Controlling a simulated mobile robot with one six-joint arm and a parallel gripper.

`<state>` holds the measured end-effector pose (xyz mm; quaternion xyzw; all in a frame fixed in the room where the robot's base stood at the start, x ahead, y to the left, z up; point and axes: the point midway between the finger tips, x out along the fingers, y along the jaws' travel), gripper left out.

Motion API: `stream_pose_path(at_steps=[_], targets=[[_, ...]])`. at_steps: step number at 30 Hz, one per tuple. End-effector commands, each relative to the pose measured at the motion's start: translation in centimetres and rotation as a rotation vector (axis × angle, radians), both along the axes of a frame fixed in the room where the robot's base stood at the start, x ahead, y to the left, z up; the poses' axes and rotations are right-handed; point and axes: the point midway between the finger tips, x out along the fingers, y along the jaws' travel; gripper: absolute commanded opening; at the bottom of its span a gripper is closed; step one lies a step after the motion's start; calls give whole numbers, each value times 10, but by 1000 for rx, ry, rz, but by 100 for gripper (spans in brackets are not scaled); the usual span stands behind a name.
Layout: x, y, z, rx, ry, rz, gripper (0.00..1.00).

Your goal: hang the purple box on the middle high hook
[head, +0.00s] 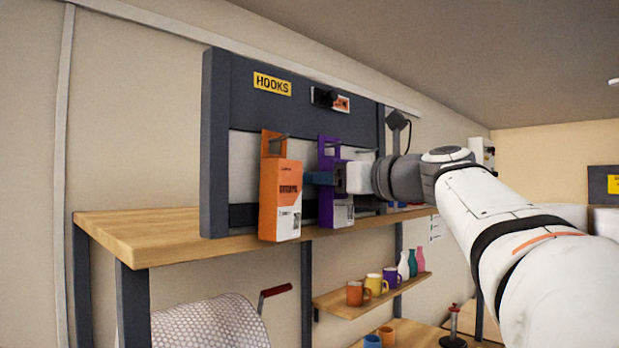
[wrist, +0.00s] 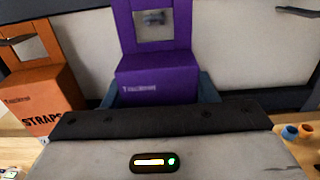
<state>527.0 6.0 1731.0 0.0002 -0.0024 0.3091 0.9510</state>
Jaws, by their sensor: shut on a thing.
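The purple box (head: 342,211) is upright in front of the hook board, its hang tab at the top. My gripper (head: 320,178) is shut on it, with blue fingers at its sides. In the wrist view the purple box (wrist: 158,77) is centred between the fingers of my gripper (wrist: 160,92). The middle hook (wrist: 152,18) shows in the window of its tab; I cannot tell whether the hook passes through it. An orange box (head: 281,197) hangs from the hook on the left and also shows in the wrist view (wrist: 40,95).
The board (head: 215,150) has a yellow HOOKS sign (head: 272,84) and stands at a wooden shelf (head: 150,232). A bare hook (wrist: 298,11) is to the right. Mugs and bottles stand on a lower shelf (head: 335,303). Room between the orange and purple boxes is narrow.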

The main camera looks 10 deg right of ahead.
Motion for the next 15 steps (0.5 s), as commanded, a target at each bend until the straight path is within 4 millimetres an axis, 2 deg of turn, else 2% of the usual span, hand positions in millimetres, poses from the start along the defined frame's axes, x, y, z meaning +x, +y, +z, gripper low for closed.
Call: stream_pose_path(at_steps=[2,3,11,15], targets=[[2,0,-4,-2,7,2,27],[2,0,-4,-2,7,2,56],[2,1,-5,-2,8,4,77],[2,1,-4,-2,7,6,78]])
